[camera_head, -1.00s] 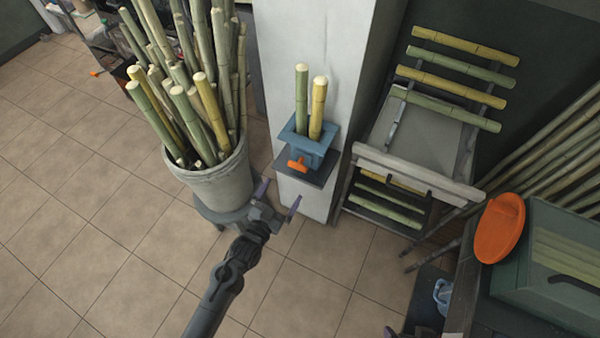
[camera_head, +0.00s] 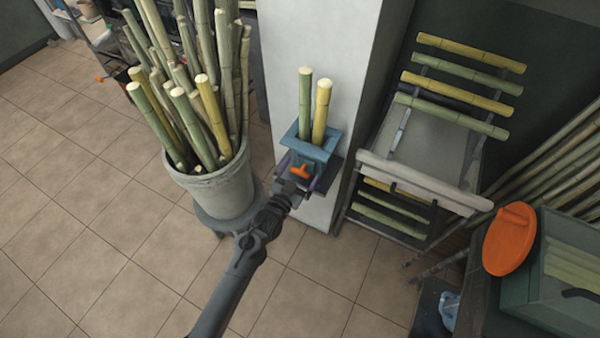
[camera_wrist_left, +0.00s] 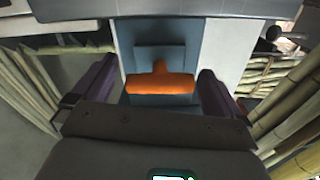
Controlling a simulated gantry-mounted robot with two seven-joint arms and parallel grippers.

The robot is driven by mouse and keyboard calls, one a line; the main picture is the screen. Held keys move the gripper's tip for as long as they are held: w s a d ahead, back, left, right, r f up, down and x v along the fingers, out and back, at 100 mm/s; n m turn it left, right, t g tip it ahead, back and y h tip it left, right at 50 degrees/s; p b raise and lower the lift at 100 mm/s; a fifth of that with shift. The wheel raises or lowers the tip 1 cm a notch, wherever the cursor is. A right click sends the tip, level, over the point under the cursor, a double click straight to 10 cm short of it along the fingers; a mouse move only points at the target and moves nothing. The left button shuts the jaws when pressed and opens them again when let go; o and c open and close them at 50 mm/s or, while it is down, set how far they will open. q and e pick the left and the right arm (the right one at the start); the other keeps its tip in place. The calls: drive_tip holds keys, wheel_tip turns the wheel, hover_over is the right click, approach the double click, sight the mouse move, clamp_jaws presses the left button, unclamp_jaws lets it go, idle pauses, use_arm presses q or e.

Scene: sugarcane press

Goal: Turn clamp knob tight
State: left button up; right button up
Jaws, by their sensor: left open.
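The orange clamp knob (camera_head: 300,171) is a T-shaped handle on the front of the blue clamp (camera_head: 318,151), which is mounted on the white pillar. Two cane pieces, one green (camera_head: 305,100) and one yellow (camera_head: 320,108), stand upright in the clamp. My left gripper (camera_head: 298,184) is at the knob. In the left wrist view the knob (camera_wrist_left: 160,84) lies crosswise between the two dark fingers of my left gripper (camera_wrist_left: 160,92), with a gap on each side. The gripper is open. My right gripper is not in view.
A grey bucket (camera_head: 222,190) full of cane stands left of the clamp on a dark base. A rack (camera_head: 425,180) with cane pieces is to the right. A green box with an orange disc (camera_head: 509,239) is at the far right. Tiled floor is free at lower left.

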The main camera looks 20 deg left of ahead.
use_arm(q)
drive_tip(key=shift+c, duration=0.5)
drive_tip(key=c, duration=0.6)
drive_tip(key=shift+c, duration=0.2)
drive_tip(key=shift+m+p, duration=0.3)
drive_tip(key=m+p, duration=0.2)
drive_tip(key=m, duration=0.1)
drive_tip(key=shift+r+m, duration=0.1)
drive_tip(key=shift+m, duration=0.2)
drive_tip(key=m+p, duration=0.2)
drive_tip(key=m, duration=0.2)
drive_tip(key=shift+m, duration=0.3)
drive_tip(key=m+p, duration=0.1)
drive_tip(key=m, duration=0.4)
drive_tip(key=shift+p, duration=0.35)
drive_tip(key=shift+m+p, duration=0.55)
drive_tip(key=shift+m, duration=1.55)
